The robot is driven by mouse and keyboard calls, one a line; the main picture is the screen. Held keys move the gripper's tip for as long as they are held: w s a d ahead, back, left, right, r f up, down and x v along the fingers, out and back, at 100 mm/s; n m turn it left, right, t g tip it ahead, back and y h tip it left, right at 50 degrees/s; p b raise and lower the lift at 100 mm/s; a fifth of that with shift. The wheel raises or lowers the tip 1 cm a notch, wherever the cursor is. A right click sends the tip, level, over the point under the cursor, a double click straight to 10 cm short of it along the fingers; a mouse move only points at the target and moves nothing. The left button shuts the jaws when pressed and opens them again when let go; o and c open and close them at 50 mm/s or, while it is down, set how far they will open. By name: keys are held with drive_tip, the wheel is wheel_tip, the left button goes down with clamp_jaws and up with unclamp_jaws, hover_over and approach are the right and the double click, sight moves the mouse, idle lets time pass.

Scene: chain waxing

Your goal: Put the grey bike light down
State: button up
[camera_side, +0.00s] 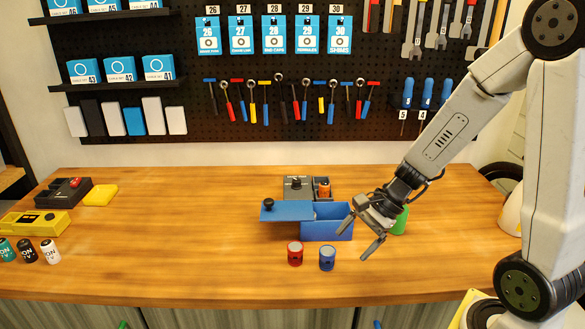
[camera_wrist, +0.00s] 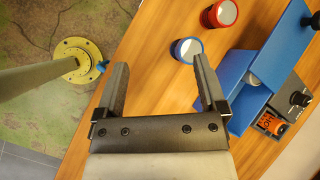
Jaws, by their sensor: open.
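My gripper (camera_side: 359,236) is open and empty, above the table just right of the blue box (camera_side: 327,230). In the wrist view its two fingers (camera_wrist: 159,66) are spread with only table and floor between them. The blue box also shows in the wrist view (camera_wrist: 238,108), with its blue lid (camera_side: 287,211) shifted to the left and partly off. A small pale patch (camera_wrist: 254,80) shows in the box opening, and I cannot tell whether it is the grey bike light. No grey bike light is clearly visible. A red light (camera_side: 295,253) and a blue light (camera_side: 327,257) stand upright in front of the box.
A dark grey case (camera_side: 298,185) with an orange cylinder (camera_side: 323,187) stands behind the box. A green object (camera_side: 399,222) is partly hidden behind my gripper. Batteries (camera_side: 28,252) and a yellow device (camera_side: 35,223) are at far left. The left-middle tabletop (camera_side: 180,230) is clear.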

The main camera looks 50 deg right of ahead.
drive_tip(key=n+h, duration=0.2)
drive_tip(key=n, duration=0.4)
drive_tip(key=s+a+n+h, duration=0.1)
drive_tip(key=n+h, duration=0.1)
drive_tip(key=n, duration=0.4)
drive_tip(key=s+a+n+g+h, duration=0.1)
drive_tip(key=n+h, duration=0.1)
drive_tip(key=n, duration=0.4)
drive_tip(key=shift+a+f, duration=0.2)
drive_tip(key=shift+f, duration=0.1)
drive_tip(key=shift+c, duration=0.2)
